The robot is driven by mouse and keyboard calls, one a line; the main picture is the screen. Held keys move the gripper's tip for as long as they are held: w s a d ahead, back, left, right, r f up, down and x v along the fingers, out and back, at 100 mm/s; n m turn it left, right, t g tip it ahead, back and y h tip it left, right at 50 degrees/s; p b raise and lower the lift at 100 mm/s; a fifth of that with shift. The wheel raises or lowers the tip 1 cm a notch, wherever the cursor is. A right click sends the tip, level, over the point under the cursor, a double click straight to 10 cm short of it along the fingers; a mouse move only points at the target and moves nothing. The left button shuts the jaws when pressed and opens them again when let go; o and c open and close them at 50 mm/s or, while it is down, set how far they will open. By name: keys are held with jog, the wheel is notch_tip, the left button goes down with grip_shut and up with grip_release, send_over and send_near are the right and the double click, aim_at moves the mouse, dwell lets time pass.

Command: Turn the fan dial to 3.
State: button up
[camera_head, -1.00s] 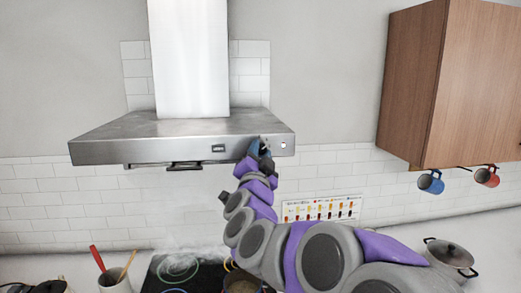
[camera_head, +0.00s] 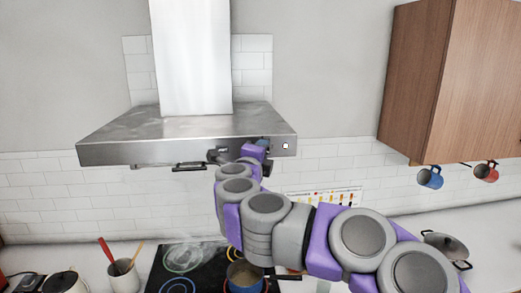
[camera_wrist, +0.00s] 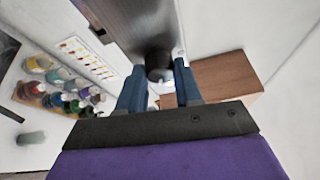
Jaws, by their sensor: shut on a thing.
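The steel range hood (camera_head: 130,150) hangs on the tiled wall. My gripper (camera_head: 264,146) is at the right part of its front face and hides the fan dial in the head view. In the wrist view, a dark round fan dial (camera_wrist: 158,62) sticks out from the hood face (camera_wrist: 140,22). The blue fingers of my gripper (camera_wrist: 159,80) stand on both sides of it and are shut on it. The dial's number marks cannot be read.
A small light or button (camera_head: 286,146) sits on the hood just right of my gripper. Below are the cooktop (camera_head: 207,255) and a blue pot (camera_head: 243,274). A wooden cabinet (camera_head: 450,80) with hanging mugs (camera_head: 430,178) is at the right.

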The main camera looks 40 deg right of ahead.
jog(key=m+y+p, duration=0.1)
jog(key=m+y, duration=0.1)
jog(key=m, duration=0.2)
jog(key=shift+f+g, duration=0.1)
jog(key=shift+g, duration=0.3)
dwell(0.4)
jog(key=o, duration=0.7)
jog(key=shift+d, duration=0.1)
jog(key=o, duration=0.3)
jog(key=shift+d, duration=0.1)
jog(key=p+v, duration=0.4)
jog(key=v, duration=1.3)
jog(key=shift+s+p, duration=0.2)
jog(key=shift+p, duration=0.15)
